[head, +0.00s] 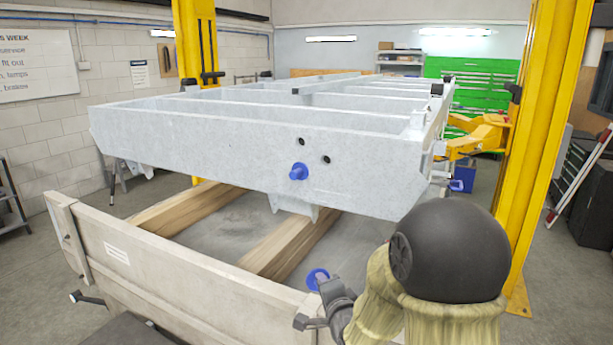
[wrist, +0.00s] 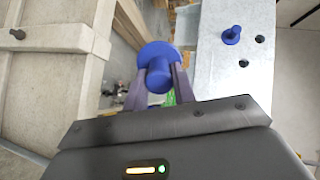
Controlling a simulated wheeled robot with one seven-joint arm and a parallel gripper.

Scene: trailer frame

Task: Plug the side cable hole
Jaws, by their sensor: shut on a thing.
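My gripper (wrist: 158,86) is shut on a blue plug (wrist: 157,62), with a round flange and a stubby stem. In the head view the held plug (head: 317,278) is low in the middle, in front of and below the trailer frame and apart from it. The pale galvanised trailer frame (head: 220,150) has two dark open holes in its near face, an upper one (head: 302,142) and a lower right one (head: 326,160). Another blue plug (head: 299,171) sits on that face, left of and below them. The wrist view shows this plug (wrist: 232,34) and both holes too.
A wooden crate side (head: 170,265) stands at the near left, with timber beams (head: 285,245) running under the frame. Yellow lift posts (head: 535,150) rise at the right and back left. The space between my gripper and the frame's near face looks open.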

